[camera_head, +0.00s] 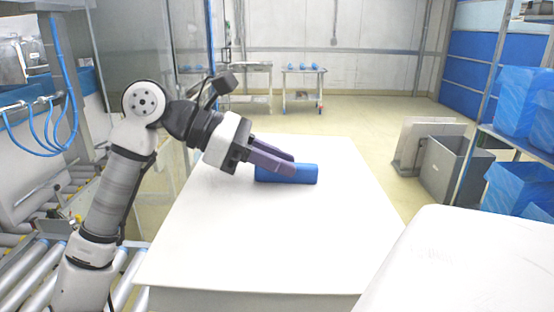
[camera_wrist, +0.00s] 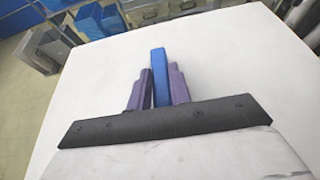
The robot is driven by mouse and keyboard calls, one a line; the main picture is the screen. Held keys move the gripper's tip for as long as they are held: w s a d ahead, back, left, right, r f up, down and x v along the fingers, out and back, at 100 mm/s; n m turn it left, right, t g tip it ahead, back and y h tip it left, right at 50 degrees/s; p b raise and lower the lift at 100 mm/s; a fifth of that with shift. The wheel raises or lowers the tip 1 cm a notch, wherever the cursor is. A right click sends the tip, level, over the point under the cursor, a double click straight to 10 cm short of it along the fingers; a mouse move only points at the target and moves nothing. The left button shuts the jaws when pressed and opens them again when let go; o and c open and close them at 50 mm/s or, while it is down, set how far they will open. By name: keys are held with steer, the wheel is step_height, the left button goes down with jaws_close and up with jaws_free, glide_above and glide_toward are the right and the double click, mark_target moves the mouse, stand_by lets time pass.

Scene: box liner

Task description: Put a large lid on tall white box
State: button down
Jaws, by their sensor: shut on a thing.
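My gripper (camera_head: 292,164) reaches over a large white flat-topped surface (camera_head: 290,235), its two purple fingers pointing right and slightly down. A big white block with a rounded edge (camera_head: 470,265) fills the bottom right of the head view, cut off by the frame. I cannot tell whether either white thing is the tall white box. No large lid is clearly recognisable.
A grey open bin (camera_head: 452,170) with pale panels (camera_head: 412,145) beside it stands on the floor at right. A rack at far right holds blue-lined boxes (camera_head: 520,100). A roller conveyor (camera_head: 30,262) runs at left. A small table (camera_head: 303,72) at the back bears several blue things.

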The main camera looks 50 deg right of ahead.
steer(key=c, duration=0.7)
jaws_free()
steer(key=shift+r, duration=0.1)
steer(key=shift+r+p, duration=3.25)
steer(key=shift+r, duration=1.2)
